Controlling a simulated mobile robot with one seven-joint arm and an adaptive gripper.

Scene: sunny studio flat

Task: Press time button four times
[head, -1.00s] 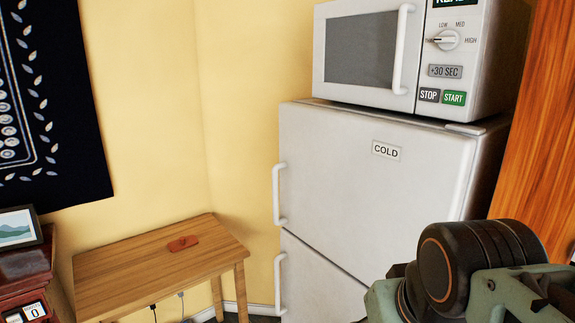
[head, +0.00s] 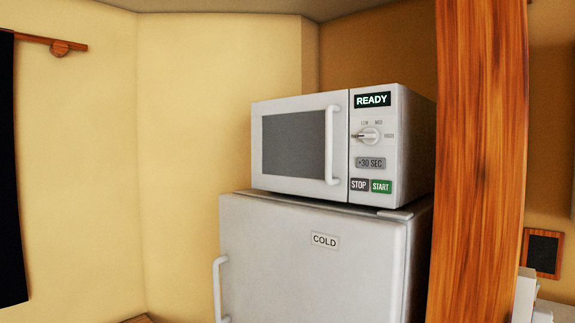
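A white microwave (head: 294,146) stands on top of a white fridge, with its door shut. On its right panel is the grey "+30 SEC" time button (head: 370,163). My gripper is not in the head view now.
The fridge (head: 300,265) has a "COLD" label and a handle on its left. A wooden post (head: 478,160) rises close to the right of the microwave. A dark wall hanging (head: 12,180) is at the far left. The wall left of the microwave is bare.

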